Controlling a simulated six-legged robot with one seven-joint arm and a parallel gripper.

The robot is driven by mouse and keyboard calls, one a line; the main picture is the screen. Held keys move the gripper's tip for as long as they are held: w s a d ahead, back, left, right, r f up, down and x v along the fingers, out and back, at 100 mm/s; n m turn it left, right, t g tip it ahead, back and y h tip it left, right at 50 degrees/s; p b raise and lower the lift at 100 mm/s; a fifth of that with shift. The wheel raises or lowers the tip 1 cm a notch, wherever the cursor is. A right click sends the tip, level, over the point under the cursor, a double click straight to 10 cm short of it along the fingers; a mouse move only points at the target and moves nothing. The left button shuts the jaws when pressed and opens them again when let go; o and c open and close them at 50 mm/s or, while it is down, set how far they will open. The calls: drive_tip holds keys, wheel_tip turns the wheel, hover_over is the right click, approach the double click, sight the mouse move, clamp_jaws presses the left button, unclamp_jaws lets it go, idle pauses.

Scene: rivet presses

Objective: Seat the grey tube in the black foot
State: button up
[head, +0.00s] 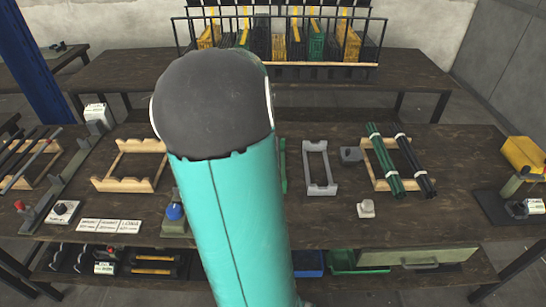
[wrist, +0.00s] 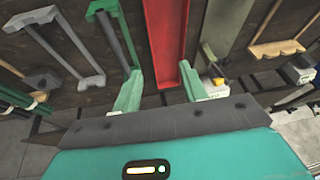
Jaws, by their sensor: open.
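My gripper (wrist: 162,92) is open and empty in the wrist view, its two green fingers apart over the table; in the head view my arm hides it. A grey tube (head: 34,166) lies slanted across a wooden rack at the far left of the head view, beside darker tubes, well away from my gripper. A dark grey block (head: 351,155), possibly the black foot, sits right of the grey cradle; it also shows at the left of the wrist view (wrist: 45,81). I cannot tell for sure that it is the foot.
A red channel (wrist: 165,35) lies beyond my fingers, with a green cradle (wrist: 108,25) beside it. A grey cradle (head: 319,168), a wooden cradle (head: 128,184), a blue-knobbed press (head: 175,213) and green tubes (head: 384,160) stand along the table. A bin rack (head: 280,64) is behind.

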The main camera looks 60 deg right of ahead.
drive_tip(key=s+d+f+m+g+h, duration=0.1)
drive_tip(key=s+d+f, duration=0.2)
drive_tip(key=s+d, duration=0.3)
drive_tip(key=x, duration=0.2)
drive_tip(key=d+x, duration=0.1)
drive_tip(key=x, duration=0.5)
drive_tip(key=shift+w+d+r, duration=0.2)
drive_tip(key=shift+d, duration=0.05)
drive_tip(key=shift+x, duration=2.95)
drive_tip(key=shift+w+d+r, duration=0.1)
clamp_jaws()
